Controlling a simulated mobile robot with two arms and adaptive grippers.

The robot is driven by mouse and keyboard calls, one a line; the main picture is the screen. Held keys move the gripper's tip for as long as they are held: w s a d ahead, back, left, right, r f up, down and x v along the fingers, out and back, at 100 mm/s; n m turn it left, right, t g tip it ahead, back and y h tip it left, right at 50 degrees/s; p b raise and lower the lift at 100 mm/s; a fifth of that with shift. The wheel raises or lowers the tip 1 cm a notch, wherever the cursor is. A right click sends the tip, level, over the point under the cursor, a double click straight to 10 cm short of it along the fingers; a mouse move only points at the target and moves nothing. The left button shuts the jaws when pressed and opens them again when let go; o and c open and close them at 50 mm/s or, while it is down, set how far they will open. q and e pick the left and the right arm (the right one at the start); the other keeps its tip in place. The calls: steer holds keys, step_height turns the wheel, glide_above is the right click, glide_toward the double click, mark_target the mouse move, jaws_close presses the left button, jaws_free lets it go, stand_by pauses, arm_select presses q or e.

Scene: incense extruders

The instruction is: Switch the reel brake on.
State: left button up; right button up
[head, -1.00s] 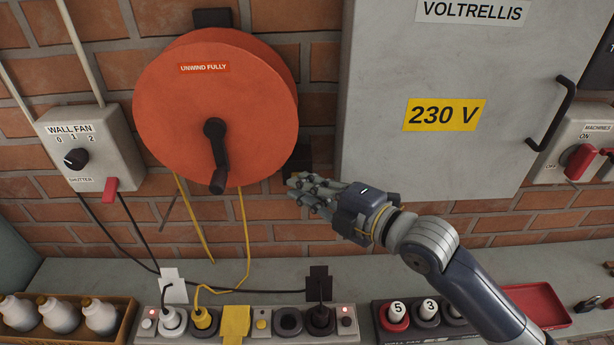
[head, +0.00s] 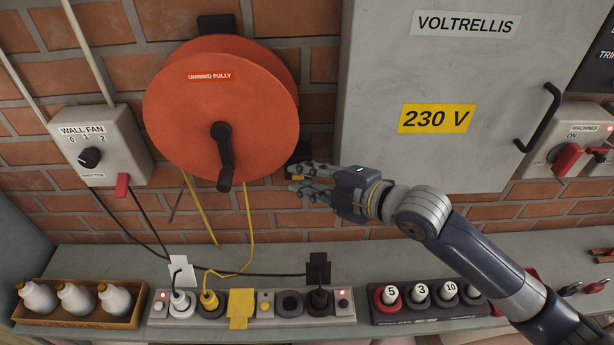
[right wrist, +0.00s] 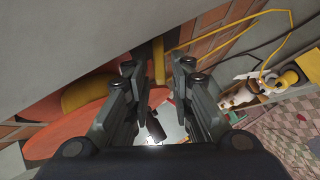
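The orange-red cable reel (head: 215,105) hangs on the brick wall, its black crank (head: 224,158) pointing down. My right gripper (head: 295,178) is just right of the reel's lower edge, fingers pointing left. It is open. A small yellow piece (head: 298,178), perhaps the brake lever's tip, shows between the fingertips. In the right wrist view, a yellow bar (right wrist: 158,62) stands between the two separated fingers, with the reel's rim (right wrist: 65,128) at left. I cannot tell whether a finger touches it. A dark block (head: 302,150) sits behind, partly hidden. My left gripper is not in view.
A grey cabinet marked 230 V (head: 400,60) is right of the reel. The wall fan box (head: 125,150) is left. Below are a power strip (head: 265,322), a bottle crate (head: 75,322) and a numbered plug row (head: 405,315). Yellow cable (head: 249,220) hangs from the reel.

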stand_by(0.3)
steer(key=v, duration=1.2)
stand_by(0.4)
